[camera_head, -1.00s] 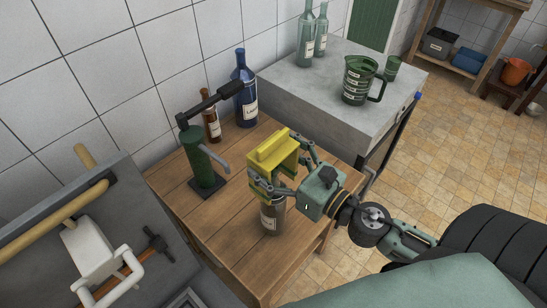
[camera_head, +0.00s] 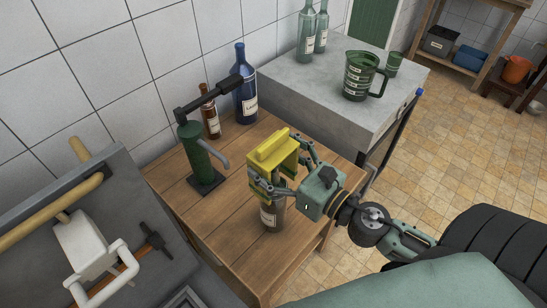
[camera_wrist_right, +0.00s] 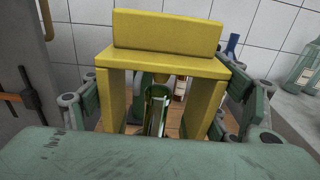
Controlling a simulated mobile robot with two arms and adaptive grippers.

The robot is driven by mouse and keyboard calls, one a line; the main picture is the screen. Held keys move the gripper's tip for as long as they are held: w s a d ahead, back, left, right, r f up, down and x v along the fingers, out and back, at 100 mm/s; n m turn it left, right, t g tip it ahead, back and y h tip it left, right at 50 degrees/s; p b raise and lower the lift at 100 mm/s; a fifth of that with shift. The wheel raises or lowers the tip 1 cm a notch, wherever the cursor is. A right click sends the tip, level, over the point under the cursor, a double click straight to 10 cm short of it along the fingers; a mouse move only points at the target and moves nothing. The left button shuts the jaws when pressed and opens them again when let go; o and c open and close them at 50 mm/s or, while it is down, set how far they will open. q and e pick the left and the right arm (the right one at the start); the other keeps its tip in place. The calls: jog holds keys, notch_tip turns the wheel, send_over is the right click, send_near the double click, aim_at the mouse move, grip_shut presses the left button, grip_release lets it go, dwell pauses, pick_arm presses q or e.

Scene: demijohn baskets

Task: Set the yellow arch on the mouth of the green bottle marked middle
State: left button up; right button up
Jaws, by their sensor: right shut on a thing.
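The yellow arch (camera_head: 273,157) is clamped in my right gripper (camera_head: 272,186), its crosspiece upward and its legs pointing down. It also shows in the right wrist view (camera_wrist_right: 165,60). A bottle (camera_head: 273,214) with a pale label stands on the wooden table directly below the arch, its upper part hidden by arch and fingers. In the right wrist view a green bottle neck (camera_wrist_right: 157,110) shows between the arch's legs, below the crosspiece. I cannot tell whether arch and bottle touch, and the label is not readable. My left gripper is out of view.
On the wooden table (camera_head: 225,225) stand a green pump-like tool (camera_head: 200,155), a brown bottle (camera_head: 211,118) and a blue bottle (camera_head: 245,95). A grey counter (camera_head: 325,85) behind holds a green jug (camera_head: 360,75), a green cup (camera_head: 393,65) and clear bottles.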

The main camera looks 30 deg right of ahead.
aim_at(278, 171)
jog(key=shift+f+b, duration=1.4)
jog(key=shift+f, duration=0.15)
jog(key=o, duration=1.2)
jog(key=shift+s+d+r, duration=0.1)
jog(key=shift+s+d, duration=0.05)
jog(key=shift+s, duration=0.4)
jog(key=v, duration=1)
jog(key=shift+s, duration=0.4)
